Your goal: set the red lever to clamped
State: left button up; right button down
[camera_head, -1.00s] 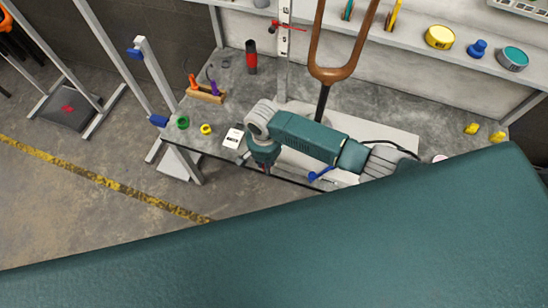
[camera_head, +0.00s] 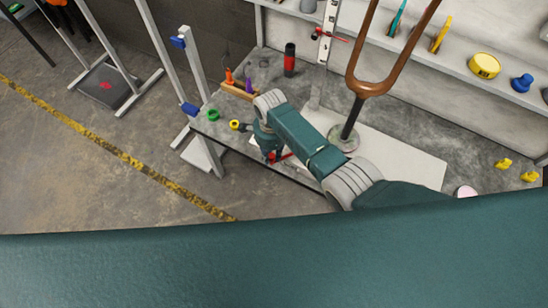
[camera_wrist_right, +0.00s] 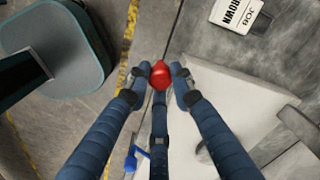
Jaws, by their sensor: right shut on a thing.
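The red lever (camera_head: 284,156) shows in the head view at the front edge of the bench, partly covered by my right gripper (camera_head: 269,157). In the right wrist view its rounded red end (camera_wrist_right: 160,76) sits between the fingertips of my right gripper (camera_wrist_right: 161,83). The fingers are shut on that red end. The rest of the lever is hidden behind the fingers. I cannot read its clamp position. My left gripper is out of view.
A label card (camera_wrist_right: 240,13) lies nearby. Yellow and green rings sit at the bench's left end.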

jog(key=shift+w+a+r, duration=0.1)
jog(key=shift+w+a, duration=0.05)
jog(key=shift+w, duration=0.15)
jog(key=c, duration=1.5)
grip_release()
notch_tip(320, 180, up, 12)
jog(key=shift+f, duration=0.1)
